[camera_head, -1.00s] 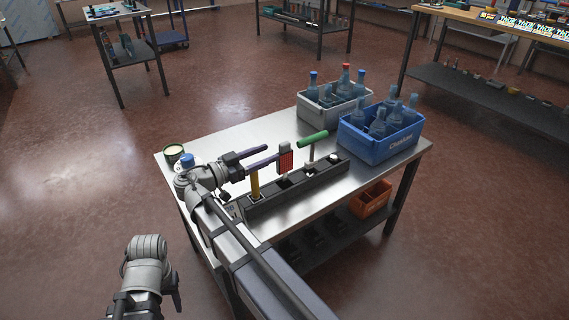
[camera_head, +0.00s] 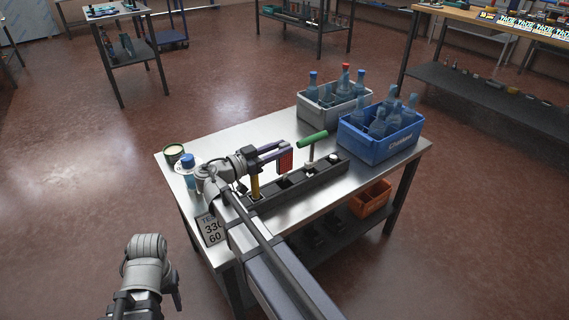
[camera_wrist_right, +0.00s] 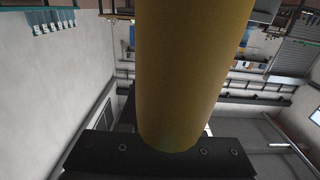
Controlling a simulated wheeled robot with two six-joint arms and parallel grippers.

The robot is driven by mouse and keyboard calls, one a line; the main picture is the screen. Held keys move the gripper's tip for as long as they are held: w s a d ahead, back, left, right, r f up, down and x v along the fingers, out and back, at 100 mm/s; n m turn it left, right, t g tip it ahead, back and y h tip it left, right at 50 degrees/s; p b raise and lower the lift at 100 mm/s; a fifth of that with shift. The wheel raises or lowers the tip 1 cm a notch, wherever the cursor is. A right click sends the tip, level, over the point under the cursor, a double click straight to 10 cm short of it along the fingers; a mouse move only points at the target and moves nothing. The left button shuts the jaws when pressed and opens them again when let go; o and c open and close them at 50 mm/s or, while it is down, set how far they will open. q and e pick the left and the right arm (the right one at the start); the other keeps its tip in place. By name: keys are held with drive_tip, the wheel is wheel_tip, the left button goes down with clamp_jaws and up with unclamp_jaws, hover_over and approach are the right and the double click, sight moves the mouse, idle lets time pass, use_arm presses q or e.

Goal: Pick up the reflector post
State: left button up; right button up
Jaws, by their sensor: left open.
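The reflector post (camera_head: 285,161), with a red reflector face, stands upright in the black slotted rack (camera_head: 300,186) on the steel table. My right gripper (camera_head: 283,147) is at its upper part, with the fingers beside or around it. The contact and the gap are too small to judge. A yellow post (camera_head: 255,187) stands in the rack just below my right gripper; a yellow cylinder (camera_wrist_right: 190,70) fills the middle of the right wrist view, hiding the fingertips. My left gripper (camera_head: 176,290) is low at the left, open and away from the table.
A green-handled tool (camera_head: 312,140) stands in the rack beyond the reflector post. Grey (camera_head: 313,115) and blue (camera_head: 378,150) bottle crates stand at the back right. A can (camera_head: 173,152), a blue-capped bottle (camera_head: 188,163) and a numbered plate (camera_head: 211,230) are at the left.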

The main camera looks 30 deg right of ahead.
clamp_jaws()
idle(1.0)
